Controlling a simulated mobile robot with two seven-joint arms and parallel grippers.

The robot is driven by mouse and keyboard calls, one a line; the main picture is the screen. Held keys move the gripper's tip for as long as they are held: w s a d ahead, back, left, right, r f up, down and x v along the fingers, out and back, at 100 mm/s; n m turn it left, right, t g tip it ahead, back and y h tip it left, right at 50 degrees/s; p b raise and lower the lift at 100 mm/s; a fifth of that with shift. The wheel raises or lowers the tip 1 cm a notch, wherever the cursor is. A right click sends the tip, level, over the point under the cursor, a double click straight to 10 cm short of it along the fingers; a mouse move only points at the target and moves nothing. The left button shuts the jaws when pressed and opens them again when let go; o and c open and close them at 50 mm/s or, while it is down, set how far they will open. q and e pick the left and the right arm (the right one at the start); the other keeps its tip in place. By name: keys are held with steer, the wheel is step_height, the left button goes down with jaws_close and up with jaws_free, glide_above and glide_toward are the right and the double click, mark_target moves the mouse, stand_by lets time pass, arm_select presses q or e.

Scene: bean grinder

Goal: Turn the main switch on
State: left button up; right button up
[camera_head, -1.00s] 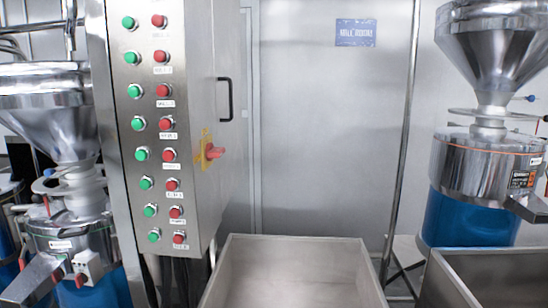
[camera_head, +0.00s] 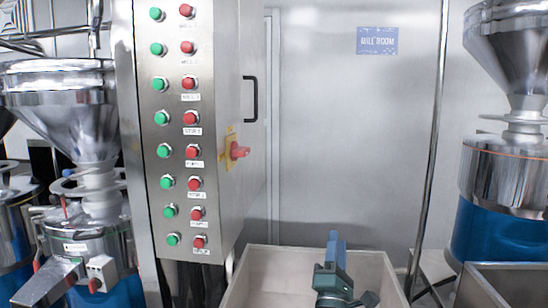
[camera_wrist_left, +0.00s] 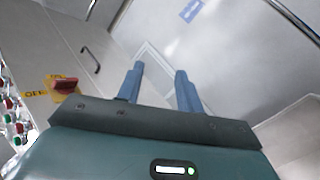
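The main switch (camera_head: 239,151) is a red rotary handle on a yellow plate, on the right side face of the steel control cabinet (camera_head: 222,60). It also shows in the left wrist view (camera_wrist_left: 66,85), at the left, with lettering on the yellow plate. My left gripper (camera_head: 337,240) is at the bottom of the head view, below and to the right of the switch and apart from it. In the left wrist view its two blue fingers (camera_wrist_left: 157,80) are spread with nothing between them. My right gripper is in neither view.
Green and red buttons (camera_head: 190,118) line the cabinet front, and a black handle (camera_head: 250,99) sits above the switch. A steel bin (camera_head: 262,290) stands below. Grinders with steel hoppers (camera_head: 75,110) stand left and right. The space before the steel door (camera_head: 345,130) is open.

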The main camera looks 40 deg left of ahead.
arm_select(q)
steer(key=a+r+n+g+y+b, duration=0.2)
steer(key=a+r+n+g+y, duration=0.35)
steer(key=n+y, duration=0.65)
steer(key=n+g+h+b, duration=0.45)
steer(key=n+g, duration=1.55)
steer(key=n, duration=1.4)
glide_toward(248, 152)
steer(key=a, duration=0.2)
steer(key=s+a, duration=0.1)
steer(key=a, duration=0.5)
steer(key=shift+s+a+f+p, duration=0.15)
steer(key=shift+s+p, duration=0.05)
steer(key=shift+p, duration=0.15)
steer(key=shift+a, duration=0.45)
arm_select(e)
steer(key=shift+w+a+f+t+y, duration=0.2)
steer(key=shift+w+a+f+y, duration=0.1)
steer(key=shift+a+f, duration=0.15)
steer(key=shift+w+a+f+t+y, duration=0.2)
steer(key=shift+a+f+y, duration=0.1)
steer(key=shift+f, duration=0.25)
arm_select(q)
jaws_close()
